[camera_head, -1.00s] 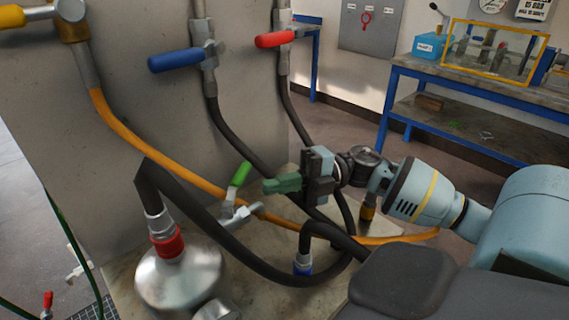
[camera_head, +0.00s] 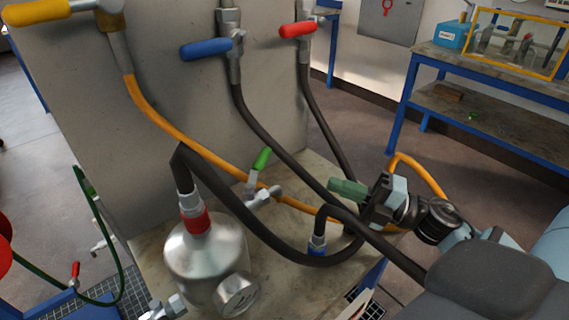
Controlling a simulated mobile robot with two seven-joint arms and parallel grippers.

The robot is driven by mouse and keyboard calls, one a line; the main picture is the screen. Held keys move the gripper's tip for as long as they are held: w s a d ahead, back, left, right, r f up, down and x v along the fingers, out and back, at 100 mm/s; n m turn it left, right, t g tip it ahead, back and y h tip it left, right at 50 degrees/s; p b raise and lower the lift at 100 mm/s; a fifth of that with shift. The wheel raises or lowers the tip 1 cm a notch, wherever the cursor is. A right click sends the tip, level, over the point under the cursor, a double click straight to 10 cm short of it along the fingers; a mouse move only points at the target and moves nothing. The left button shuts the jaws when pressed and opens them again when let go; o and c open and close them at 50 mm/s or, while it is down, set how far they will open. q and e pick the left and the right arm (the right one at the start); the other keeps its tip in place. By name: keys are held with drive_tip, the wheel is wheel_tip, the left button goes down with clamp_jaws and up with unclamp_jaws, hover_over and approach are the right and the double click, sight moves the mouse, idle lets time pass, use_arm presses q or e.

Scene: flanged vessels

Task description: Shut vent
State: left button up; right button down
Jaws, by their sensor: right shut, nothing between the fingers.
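A small valve with a green handle (camera_head: 262,159) and a metal body (camera_head: 263,196) sits low in front of the grey panel, beside the orange hose. Its handle points up and slightly right. I cannot tell which valve is the vent. A steel vessel (camera_head: 206,252) with a red collar (camera_head: 196,221) stands on the bench at the left, with a black hose on its top. My right gripper (camera_head: 333,188) has green fingers, shut and empty, pointing left. It is to the right of the green handle and apart from it. My left gripper is not in view.
Yellow (camera_head: 38,12), blue (camera_head: 206,49) and red (camera_head: 297,30) valve handles are on the panel (camera_head: 170,80). Black hoses (camera_head: 273,142) and an orange hose (camera_head: 163,123) hang across the space near my right gripper. A blue-framed workbench (camera_head: 490,110) stands behind at the right.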

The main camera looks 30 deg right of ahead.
drive_tip(key=p, duration=0.3)
approach(267, 159)
drive_tip(key=x, duration=0.5)
drive_tip(key=shift+w, duration=0.15)
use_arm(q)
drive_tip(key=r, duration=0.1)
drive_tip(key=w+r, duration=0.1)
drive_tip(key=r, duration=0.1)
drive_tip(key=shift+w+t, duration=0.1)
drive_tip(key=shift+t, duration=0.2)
use_arm(e)
drive_tip(key=shift+w+a+f, duration=0.1)
drive_tip(key=shift+w+a, duration=0.45)
drive_tip(key=shift+w, duration=0.05)
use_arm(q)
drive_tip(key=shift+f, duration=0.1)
